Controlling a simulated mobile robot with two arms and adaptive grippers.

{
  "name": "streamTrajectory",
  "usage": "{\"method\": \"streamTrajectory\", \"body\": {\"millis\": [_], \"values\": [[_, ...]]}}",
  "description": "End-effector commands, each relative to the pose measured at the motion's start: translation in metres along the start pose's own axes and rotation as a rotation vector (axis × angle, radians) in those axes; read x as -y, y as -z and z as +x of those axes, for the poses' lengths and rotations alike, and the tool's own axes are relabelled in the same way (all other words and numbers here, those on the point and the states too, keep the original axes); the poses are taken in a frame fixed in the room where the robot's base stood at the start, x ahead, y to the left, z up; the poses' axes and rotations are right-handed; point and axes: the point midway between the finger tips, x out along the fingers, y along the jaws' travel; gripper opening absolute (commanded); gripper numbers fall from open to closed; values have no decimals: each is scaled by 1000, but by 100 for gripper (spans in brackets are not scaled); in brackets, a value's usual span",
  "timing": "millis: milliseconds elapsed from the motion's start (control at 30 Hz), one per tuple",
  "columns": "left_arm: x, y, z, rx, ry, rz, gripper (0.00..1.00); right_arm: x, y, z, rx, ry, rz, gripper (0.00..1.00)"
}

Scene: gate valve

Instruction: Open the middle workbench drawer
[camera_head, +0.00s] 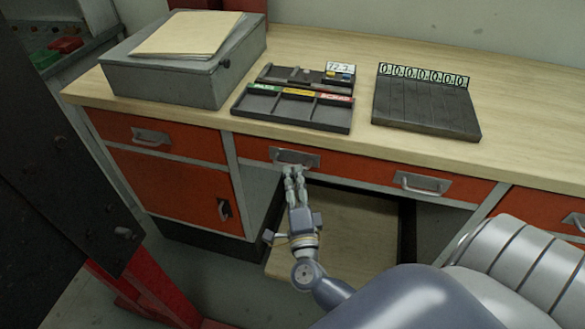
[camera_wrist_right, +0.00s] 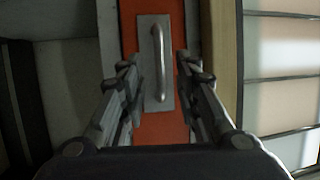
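The orange middle drawer (camera_head: 360,172) sits flush in the workbench front, with a metal handle (camera_head: 294,157) on its left part and another (camera_head: 422,184) on its right part. My right gripper (camera_head: 293,172) is just in front of the left handle. In the right wrist view, its two fingers (camera_wrist_right: 157,68) are apart, one on each side of the handle (camera_wrist_right: 157,65), with gaps between them and the bar. The gripper is open and does not visibly hold the handle. My left gripper is not in view.
The workbench top (camera_head: 330,55) carries a grey box (camera_head: 180,75) with papers, a compartment tray (camera_head: 292,108) and a dark numbered rack (camera_head: 425,105). An orange drawer and cabinet door (camera_head: 170,183) are at the left. Open space with a wooden board (camera_head: 350,220) lies below the middle drawer.

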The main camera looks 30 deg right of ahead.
Motion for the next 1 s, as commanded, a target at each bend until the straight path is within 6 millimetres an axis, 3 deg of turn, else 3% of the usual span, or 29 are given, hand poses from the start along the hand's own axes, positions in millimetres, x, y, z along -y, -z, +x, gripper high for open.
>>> {"method": "streamTrajectory", "body": {"millis": [200,567,700,1000], "values": [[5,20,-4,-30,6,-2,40,0,0,26,1,0,-2,30],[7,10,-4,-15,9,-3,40,0,0,30,1,-1,-1,30],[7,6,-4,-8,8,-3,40,0,0,30,1,-1,-1,0],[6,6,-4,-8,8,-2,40,-1,0,30,1,-1,-1,0]]}}
